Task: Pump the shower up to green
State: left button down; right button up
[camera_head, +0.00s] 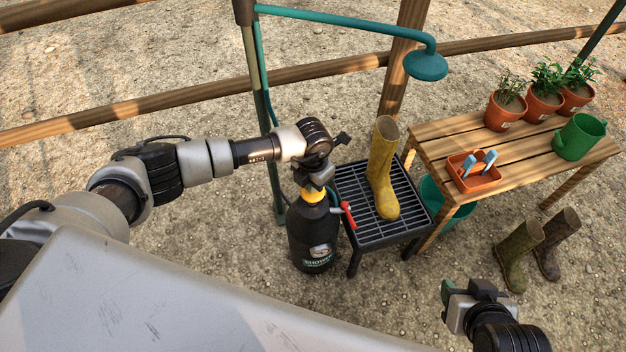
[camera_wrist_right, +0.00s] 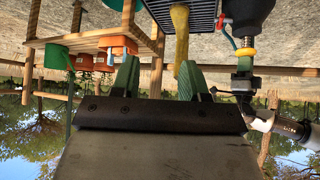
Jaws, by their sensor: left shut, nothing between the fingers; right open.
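The shower (camera_head: 312,232) is a black pump bottle with a yellow collar, a round gauge (camera_head: 320,251) on its front and a red lever (camera_head: 348,215) at its side. It stands upright on the ground. The gauge is too small to read. My left gripper (camera_head: 312,180) is shut and empty at the top of the bottle, over the yellow collar; it hides the pump handle. The bottle also shows upside down in the right wrist view (camera_wrist_right: 247,15). My right gripper (camera_head: 474,290) is open and empty, low at the right, apart from the bottle; its fingers show in the right wrist view (camera_wrist_right: 157,78).
A yellow boot (camera_head: 383,170) stands on a black grate stand (camera_head: 352,186) right of the bottle. A wooden bench (camera_head: 440,140) holds potted plants, an orange tray and a green can. Two muddy boots (camera_head: 535,245) stand on the ground. A teal shower head (camera_head: 426,65) hangs above.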

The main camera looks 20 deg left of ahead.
pick_arm(q)
jog(key=shift+s+r+p, duration=0.1)
jog(key=shift+r+p, duration=0.45)
jog(key=shift+r, duration=0.1)
jog(key=shift+r+p, duration=0.45)
jog(key=shift+r, duration=0.1)
jog(key=shift+r+p, duration=0.75)
jog(key=shift+r, duration=0.2)
pick_arm(e)
jog(key=s+d+g+h, duration=0.1)
jog(key=s+d+g, duration=0.1)
jog(key=s+g, duration=0.2)
jog(key=shift+s+r, duration=0.2)
jog(key=shift+s, duration=0.9)
pick_arm(q)
jog(key=shift+f, duration=0.15)
pick_arm(e)
jog(key=shift+f, duration=0.1)
